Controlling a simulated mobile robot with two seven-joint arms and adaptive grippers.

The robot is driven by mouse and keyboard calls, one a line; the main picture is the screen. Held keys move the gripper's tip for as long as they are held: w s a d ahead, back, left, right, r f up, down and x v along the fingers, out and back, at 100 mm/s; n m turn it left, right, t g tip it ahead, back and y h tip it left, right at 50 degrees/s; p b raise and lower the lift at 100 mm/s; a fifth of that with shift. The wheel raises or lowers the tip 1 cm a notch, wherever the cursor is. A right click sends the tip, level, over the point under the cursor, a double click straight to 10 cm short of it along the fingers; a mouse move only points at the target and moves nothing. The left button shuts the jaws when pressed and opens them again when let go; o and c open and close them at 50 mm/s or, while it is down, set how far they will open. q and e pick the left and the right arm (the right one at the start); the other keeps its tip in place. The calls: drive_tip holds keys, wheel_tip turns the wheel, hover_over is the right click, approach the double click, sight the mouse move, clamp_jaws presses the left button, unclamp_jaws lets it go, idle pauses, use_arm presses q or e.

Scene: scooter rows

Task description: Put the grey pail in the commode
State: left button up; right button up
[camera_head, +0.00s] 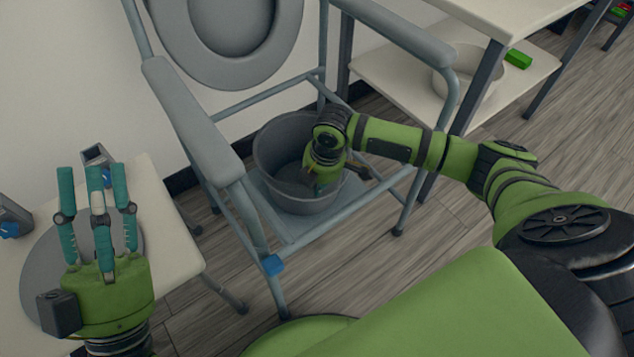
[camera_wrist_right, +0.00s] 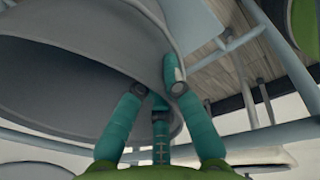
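The commode is a grey tubular chair frame (camera_head: 228,180) with its oval seat (camera_head: 170,60) raised against the wall. The grey pail (camera_head: 275,150) is inside the frame, low between the legs, over a grey lower plate (camera_head: 300,228). Whether it rests fully on the plate is hidden. My right gripper (camera_head: 320,185) reaches down at the pail's right side, one finger inside. In the right wrist view its teal fingers (camera_wrist_right: 160,95) close around the rim of the pail (camera_wrist_right: 85,75). My left gripper (camera_head: 97,190) is open and empty, fingers up, left of the commode.
A white table (camera_head: 170,225) with a grey round plate stands at the left. At the right, a white shelf unit (camera_head: 375,75) holds a pale bowl (camera_head: 470,75) and a green block (camera_head: 518,59).

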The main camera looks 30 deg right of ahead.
drive_tip(key=shift+o, duration=0.9)
drive_tip(key=shift+r, duration=0.1)
